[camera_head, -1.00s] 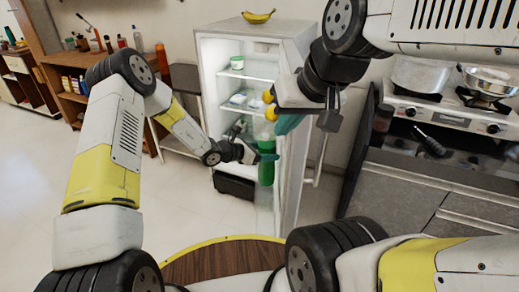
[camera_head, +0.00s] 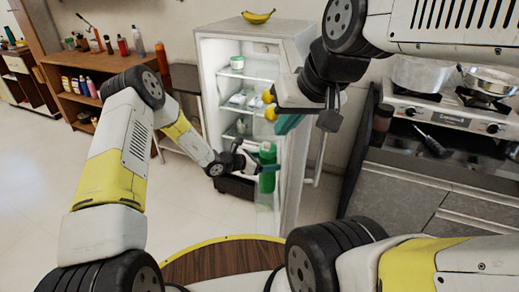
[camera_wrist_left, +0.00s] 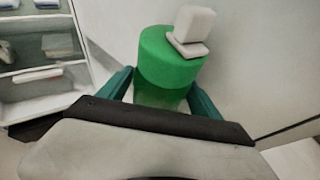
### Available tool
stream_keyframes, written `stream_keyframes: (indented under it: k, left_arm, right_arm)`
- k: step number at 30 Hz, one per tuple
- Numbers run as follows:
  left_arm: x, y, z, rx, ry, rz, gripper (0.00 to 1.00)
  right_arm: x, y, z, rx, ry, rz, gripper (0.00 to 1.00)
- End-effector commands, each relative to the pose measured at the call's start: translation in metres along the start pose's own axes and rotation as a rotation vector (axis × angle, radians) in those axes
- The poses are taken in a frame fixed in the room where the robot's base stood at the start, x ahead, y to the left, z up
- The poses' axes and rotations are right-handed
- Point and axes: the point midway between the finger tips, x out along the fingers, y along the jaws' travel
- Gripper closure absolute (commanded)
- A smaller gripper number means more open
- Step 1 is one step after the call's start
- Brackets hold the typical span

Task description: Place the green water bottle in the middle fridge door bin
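The green water bottle (camera_head: 267,170) is upright in front of the inner face of the open fridge door (camera_head: 292,165). The middle door bin is not clearly visible; I cannot tell whether the bottle's base touches one. My right gripper (camera_head: 288,122) is above, in front of the door's upper part; its opening is not clear.
The open fridge (camera_head: 250,33) has shelves with small containers and bananas (camera_head: 258,16) on top. Two yellow round things (camera_head: 269,105) show beside my right gripper. A stove (camera_head: 460,115) with pots stands at right.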

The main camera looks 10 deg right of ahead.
Motion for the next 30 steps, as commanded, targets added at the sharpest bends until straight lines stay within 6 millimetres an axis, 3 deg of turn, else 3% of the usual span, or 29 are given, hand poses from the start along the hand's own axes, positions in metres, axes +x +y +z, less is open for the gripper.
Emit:
stream_keyframes:
  k: [11,24,30]
  left_arm:
    - [-0.009,0.001,0.003,0.0,0.0,0.001,0.27]
    - [-0.097,0.001,0.003,0.0,0.0,0.002,0.27]
    - [-0.118,0.0,0.003,0.0,0.001,0.0,0.27]
  right_arm:
    - [0.0,0.0,0.0,0.0,0.0,0.0,1.0]
    - [0.0,0.0,0.0,0.0,0.0,0.0,1.0]
    - [0.0,0.0,0.0,0.0,0.0,0.0,1.0]
